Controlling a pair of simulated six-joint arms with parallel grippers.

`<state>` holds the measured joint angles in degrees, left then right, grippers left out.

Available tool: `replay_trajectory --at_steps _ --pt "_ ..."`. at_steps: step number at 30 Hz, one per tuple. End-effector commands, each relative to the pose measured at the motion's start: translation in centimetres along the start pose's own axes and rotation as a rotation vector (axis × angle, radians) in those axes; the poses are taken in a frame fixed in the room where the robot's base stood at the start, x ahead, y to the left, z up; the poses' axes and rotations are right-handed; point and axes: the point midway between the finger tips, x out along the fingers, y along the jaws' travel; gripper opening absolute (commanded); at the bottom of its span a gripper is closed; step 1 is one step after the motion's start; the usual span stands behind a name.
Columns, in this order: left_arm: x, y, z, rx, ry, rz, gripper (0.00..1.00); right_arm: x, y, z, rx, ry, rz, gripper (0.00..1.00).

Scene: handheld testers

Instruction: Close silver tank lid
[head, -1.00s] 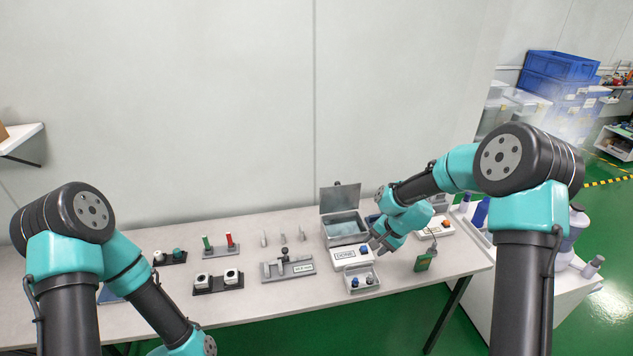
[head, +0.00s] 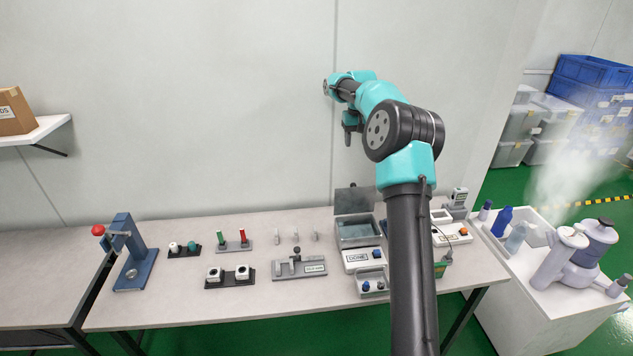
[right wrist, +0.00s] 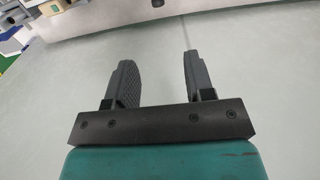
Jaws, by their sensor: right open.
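The silver tank (head: 358,232) stands on the table right of centre in the head view. Its flat grey lid (head: 353,200) is open, standing roughly upright at the tank's back edge. My right gripper (head: 350,124) is raised well above and behind the tank, in front of the wall, apart from the lid. It is small there. In the right wrist view my right gripper (right wrist: 159,72) is open, with nothing between its two dark fingers. My left gripper is not in view.
A DONE button box (head: 363,260) and a small knob box (head: 373,284) stand in front of the tank. A grey lever fixture (head: 299,268) is to the left. A blue press (head: 136,255) stands further left. My right arm crosses the table's right part.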

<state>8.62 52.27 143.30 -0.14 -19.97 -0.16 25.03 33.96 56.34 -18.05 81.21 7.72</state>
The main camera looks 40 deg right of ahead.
Motion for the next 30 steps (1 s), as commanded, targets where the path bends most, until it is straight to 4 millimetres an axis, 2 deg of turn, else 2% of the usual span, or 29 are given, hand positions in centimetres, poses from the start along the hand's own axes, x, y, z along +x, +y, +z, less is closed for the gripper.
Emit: replay_trajectory --at_steps 2,10,16,20,30 --pt "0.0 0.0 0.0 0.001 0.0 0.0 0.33 -0.3 0.6 0.1 0.005 -0.002 0.007 0.49" --pt "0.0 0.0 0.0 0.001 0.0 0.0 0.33 -0.3 0.5 0.1 0.003 -0.003 0.006 0.49" --pt "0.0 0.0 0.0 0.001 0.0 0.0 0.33 0.6 0.4 0.1 0.002 -0.004 0.006 0.49" --pt "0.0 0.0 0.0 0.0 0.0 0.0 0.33 2.1 0.4 0.1 0.002 -0.005 0.005 0.49" --pt "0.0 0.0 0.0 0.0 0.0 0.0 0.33 7.7 0.5 0.1 0.002 -0.005 0.005 0.49"
